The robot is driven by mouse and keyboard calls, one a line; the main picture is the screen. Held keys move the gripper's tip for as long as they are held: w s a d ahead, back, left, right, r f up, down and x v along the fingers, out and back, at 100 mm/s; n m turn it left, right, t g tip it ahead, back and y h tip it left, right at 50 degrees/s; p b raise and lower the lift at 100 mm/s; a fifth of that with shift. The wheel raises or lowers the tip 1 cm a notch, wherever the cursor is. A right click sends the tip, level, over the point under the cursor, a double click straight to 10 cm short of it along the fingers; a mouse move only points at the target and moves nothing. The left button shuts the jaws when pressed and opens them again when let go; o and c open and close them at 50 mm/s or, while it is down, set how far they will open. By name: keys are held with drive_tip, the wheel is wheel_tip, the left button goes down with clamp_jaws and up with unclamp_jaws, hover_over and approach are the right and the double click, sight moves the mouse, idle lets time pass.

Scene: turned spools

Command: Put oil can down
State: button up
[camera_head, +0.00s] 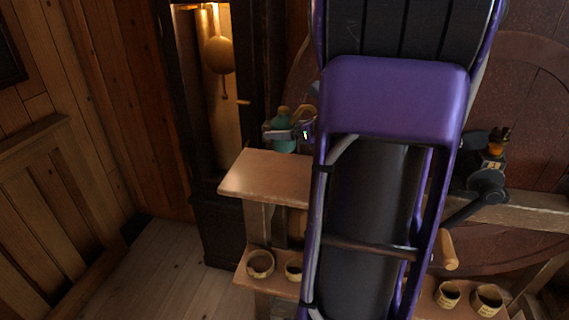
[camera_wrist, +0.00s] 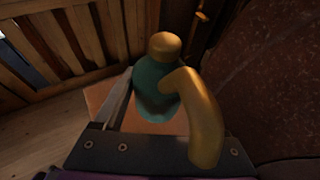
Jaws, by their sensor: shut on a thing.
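The oil can has a teal body (camera_head: 284,144) and a brass-coloured cap and curved part. It is at the back edge of a small wooden bench top (camera_head: 262,178), left of my arm. In the wrist view the oil can (camera_wrist: 150,85) fills the middle, with its curved brass part in front on the right. My gripper (camera_head: 288,133) is shut on the oil can. One finger shows along the can's left side in the wrist view; the other is hidden. The can looks upright. I cannot tell whether its base touches the bench top.
A tall dark clock case with a pendulum (camera_head: 219,54) stands behind the bench. Several small cups (camera_head: 260,263) sit on a lower shelf. A crank with a wooden handle (camera_head: 447,250) is on the right. My arm hides the middle; the bench top's front left is bare.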

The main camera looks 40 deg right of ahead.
wheel_tip(320, 180, down, 7)
drive_tip(key=shift+f+b, duration=0.1)
drive_tip(key=shift+b, duration=0.4)
drive_tip(key=shift+f, duration=0.15)
drive_tip(key=o, duration=1.3)
